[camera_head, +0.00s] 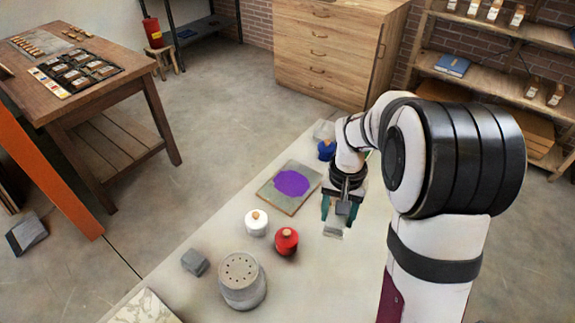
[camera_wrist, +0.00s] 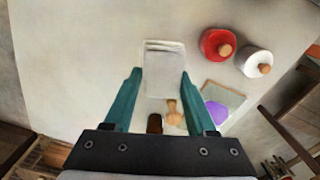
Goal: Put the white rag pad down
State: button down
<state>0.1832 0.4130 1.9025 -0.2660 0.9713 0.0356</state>
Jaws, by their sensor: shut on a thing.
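The white rag pad (camera_wrist: 164,72) is a pale, layered block between the teal fingertips of my gripper (camera_wrist: 161,76) in the wrist view. My gripper is shut on it. In the head view my gripper (camera_head: 341,207) points down over the pale table, and the pad (camera_head: 334,230) shows just below the fingers. I cannot tell whether the pad touches the tabletop. A wooden knob (camera_wrist: 172,112) and a dark brown piece (camera_wrist: 154,124) show between the fingers in the wrist view; what they belong to is unclear.
On the table (camera_head: 185,295) are a slab with a purple patch (camera_head: 291,184), a white jar (camera_head: 256,223), a red jar (camera_head: 286,241), a perforated grey pot (camera_head: 241,281), a grey block (camera_head: 194,262) and a blue jar (camera_head: 326,151). Clear tabletop surrounds the pad.

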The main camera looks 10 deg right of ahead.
jog(key=w+d+m, duration=0.1)
jog(key=w+m, duration=0.3)
jog(key=m, duration=0.3)
jog(key=w+d+m, duration=0.1)
jog(key=w+m, duration=0.4)
jog(key=m, duration=0.3)
jog(key=w+d+m, duration=0.1)
jog(key=w+m, duration=0.4)
jog(key=m, duration=0.3)
jog(key=shift+d+r, duration=0.1)
jog(key=shift+d, duration=0.2)
jog(key=shift+w+m, duration=0.4)
jog(key=shift+m, duration=0.6)
jog(key=m, duration=0.1)
send_over(293, 186)
notch_tip(293, 186, down, 7)
jog(key=shift+s+d+f, duration=0.1)
jog(key=shift+f, duration=1.95)
jog(key=shift+f, duration=0.1)
jog(key=shift+c, duration=1)
grip_release()
